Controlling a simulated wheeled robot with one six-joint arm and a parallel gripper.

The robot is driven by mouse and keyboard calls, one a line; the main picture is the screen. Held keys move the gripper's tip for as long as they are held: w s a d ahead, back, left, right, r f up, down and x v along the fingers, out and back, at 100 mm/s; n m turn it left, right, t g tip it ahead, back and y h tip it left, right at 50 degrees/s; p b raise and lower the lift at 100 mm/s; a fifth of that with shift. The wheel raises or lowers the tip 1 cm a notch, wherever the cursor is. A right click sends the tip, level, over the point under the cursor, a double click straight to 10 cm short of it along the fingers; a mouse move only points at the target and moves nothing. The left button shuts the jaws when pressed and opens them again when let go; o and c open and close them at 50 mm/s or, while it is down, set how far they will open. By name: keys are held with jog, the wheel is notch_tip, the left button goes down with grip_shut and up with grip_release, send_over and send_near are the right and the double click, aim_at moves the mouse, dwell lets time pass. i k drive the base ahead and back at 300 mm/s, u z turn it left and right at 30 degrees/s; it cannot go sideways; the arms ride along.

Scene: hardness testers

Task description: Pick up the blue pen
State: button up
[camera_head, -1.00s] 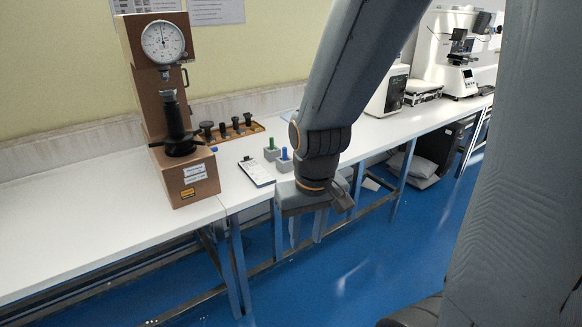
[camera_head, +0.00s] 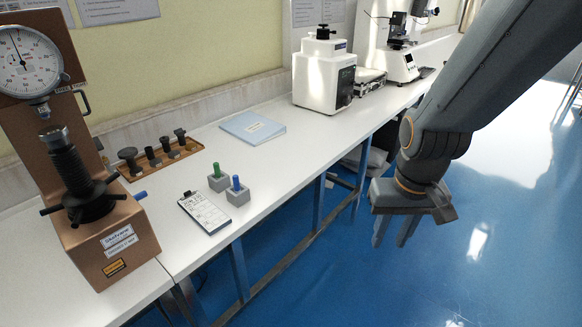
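A blue pen-like piece (camera_head: 236,183) stands upright in a grey block (camera_head: 237,197) near the front edge of the white bench. A second small blue piece (camera_head: 140,195) lies by the brown hardness tester, mostly hidden by it; I cannot tell what it is. My gripper (camera_head: 390,243) hangs pointing down at the right, beyond the bench's front edge and over the blue floor. Its two fingers are apart with nothing visible between them. It is well clear of both blue pieces.
A green piece (camera_head: 217,168) stands in another grey block beside the blue one. A clipboard (camera_head: 205,212) lies left of them. A wooden tray (camera_head: 160,160) of black parts, a blue folder (camera_head: 253,127) and a white machine (camera_head: 323,72) stand behind. The brown tester (camera_head: 110,250) fills the left.

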aim_at(235, 178)
jog(key=z, duration=0.45)
jog(key=i, duration=1.25)
jog(key=u, duration=0.95)
jog(key=i, duration=0.6)
jog(key=u, duration=0.75)
